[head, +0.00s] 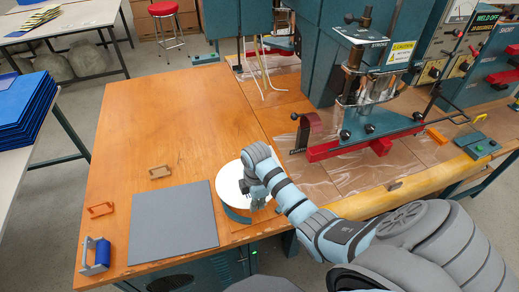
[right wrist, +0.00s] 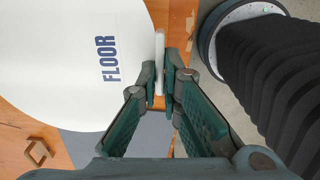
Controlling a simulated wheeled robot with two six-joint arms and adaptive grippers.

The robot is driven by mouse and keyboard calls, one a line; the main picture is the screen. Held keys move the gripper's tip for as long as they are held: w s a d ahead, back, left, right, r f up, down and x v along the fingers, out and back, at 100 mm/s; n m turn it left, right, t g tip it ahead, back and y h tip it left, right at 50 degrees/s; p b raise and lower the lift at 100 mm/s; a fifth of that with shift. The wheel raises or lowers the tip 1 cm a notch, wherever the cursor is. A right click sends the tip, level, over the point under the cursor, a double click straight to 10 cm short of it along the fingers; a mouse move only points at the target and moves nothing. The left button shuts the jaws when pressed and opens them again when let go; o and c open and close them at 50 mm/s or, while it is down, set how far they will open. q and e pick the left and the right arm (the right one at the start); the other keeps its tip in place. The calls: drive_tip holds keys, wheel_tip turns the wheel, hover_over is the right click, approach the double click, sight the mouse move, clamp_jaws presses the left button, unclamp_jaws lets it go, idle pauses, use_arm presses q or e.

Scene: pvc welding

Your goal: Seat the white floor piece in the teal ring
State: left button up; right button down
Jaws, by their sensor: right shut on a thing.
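The white floor piece (head: 230,183) is a round disc near the table's front right in the head view. In the right wrist view the floor piece (right wrist: 70,50) shows the word FLOOR and a narrow white upright tab (right wrist: 159,50) near its edge. My right gripper (head: 256,200) is over the disc's right side, and its fingers (right wrist: 160,86) are shut on the tab. A teal band of the ring (head: 236,216) shows below the disc's near edge; the disc hides most of it. I cannot tell whether the disc rests in the ring or is just above it. My left gripper is out of view.
A grey mat (head: 173,222) lies left of the ring. The table's middle back is clear.

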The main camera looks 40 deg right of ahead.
drive_tip(key=shift+w+d+f, duration=0.1)
drive_tip(key=shift+w+d, duration=0.1)
drive_tip(key=shift+d, duration=0.8)
drive_tip(key=shift+f+b, duration=0.4)
drive_tip(key=shift+b, duration=0.05)
drive_tip(key=b, duration=0.4)
hover_over(262, 218)
wheel_tip(262, 218, down, 6)
drive_tip(key=shift+r, duration=0.2)
drive_tip(key=shift+w+f, duration=0.15)
drive_tip(key=shift+f, duration=0.45)
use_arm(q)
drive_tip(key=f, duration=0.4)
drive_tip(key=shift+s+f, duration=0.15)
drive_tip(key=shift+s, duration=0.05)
use_arm(e)
drive_tip(key=shift+r, duration=0.1)
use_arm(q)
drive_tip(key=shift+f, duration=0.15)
use_arm(e)
drive_tip(key=shift+f, duration=0.35)
